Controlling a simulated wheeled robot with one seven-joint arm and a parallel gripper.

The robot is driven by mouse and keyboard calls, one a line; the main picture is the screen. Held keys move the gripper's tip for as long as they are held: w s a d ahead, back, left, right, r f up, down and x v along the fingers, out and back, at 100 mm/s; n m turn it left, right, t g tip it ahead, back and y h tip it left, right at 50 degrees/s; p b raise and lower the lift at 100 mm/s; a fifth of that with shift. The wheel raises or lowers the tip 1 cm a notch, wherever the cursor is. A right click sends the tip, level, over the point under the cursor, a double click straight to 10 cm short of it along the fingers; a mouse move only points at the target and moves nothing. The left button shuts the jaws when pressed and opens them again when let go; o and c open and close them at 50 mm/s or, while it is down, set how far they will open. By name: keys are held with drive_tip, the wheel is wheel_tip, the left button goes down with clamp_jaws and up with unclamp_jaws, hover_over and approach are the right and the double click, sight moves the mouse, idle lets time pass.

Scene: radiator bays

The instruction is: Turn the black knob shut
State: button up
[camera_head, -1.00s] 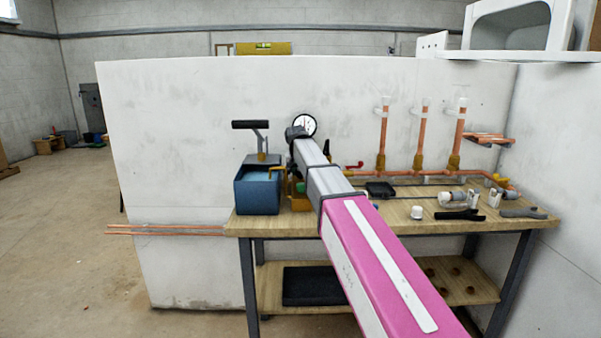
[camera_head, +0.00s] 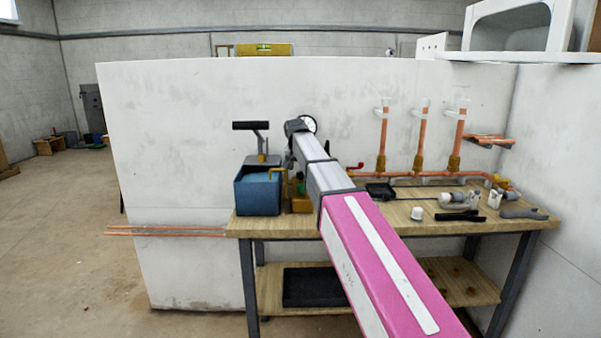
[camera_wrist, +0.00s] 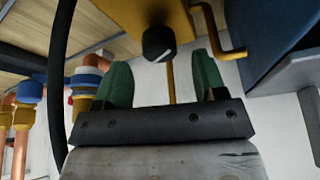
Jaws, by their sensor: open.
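The black knob (camera_wrist: 157,42) shows in the wrist view at the top middle, round-ended with a white mark on its face. It is on a yellow-orange body (camera_wrist: 130,14). My gripper (camera_wrist: 161,64) is open, with one green finger to each side of the knob and clear gaps between. The knob lies around the level of the fingertips or just past them; I cannot tell the depth. In the head view my arm covers the knob, and the yellow-orange body (camera_head: 301,204) shows low on the bench beside the blue tank.
The blue tank (camera_head: 257,193) with a lever pump stands left on the bench (camera_head: 400,215). A bent brass pipe (camera_wrist: 233,50) is close right of my gripper. A black hose (camera_wrist: 60,85) and copper pipes with blue and red fittings (camera_wrist: 84,82) are at left.

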sight(301, 176)
drive_tip(key=v, duration=0.7)
drive_tip(key=shift+r, duration=0.2)
drive_tip(key=w+f+n+y, duration=0.1)
drive_tip(key=f+n, duration=0.1)
drive_tip(key=f, duration=0.1)
drive_tip(key=w+f+n+y, duration=0.1)
drive_tip(key=f+n, duration=0.1)
drive_tip(key=f, duration=0.1)
drive_tip(key=w+d+f+n+y, duration=0.1)
drive_tip(key=w+f+n, duration=0.1)
drive_tip(key=f+n, duration=0.1)
drive_tip(key=shift+w+d+f, duration=0.1)
drive_tip(key=shift+f, duration=0.45)
idle(0.3)
drive_tip(key=c, duration=0.9)
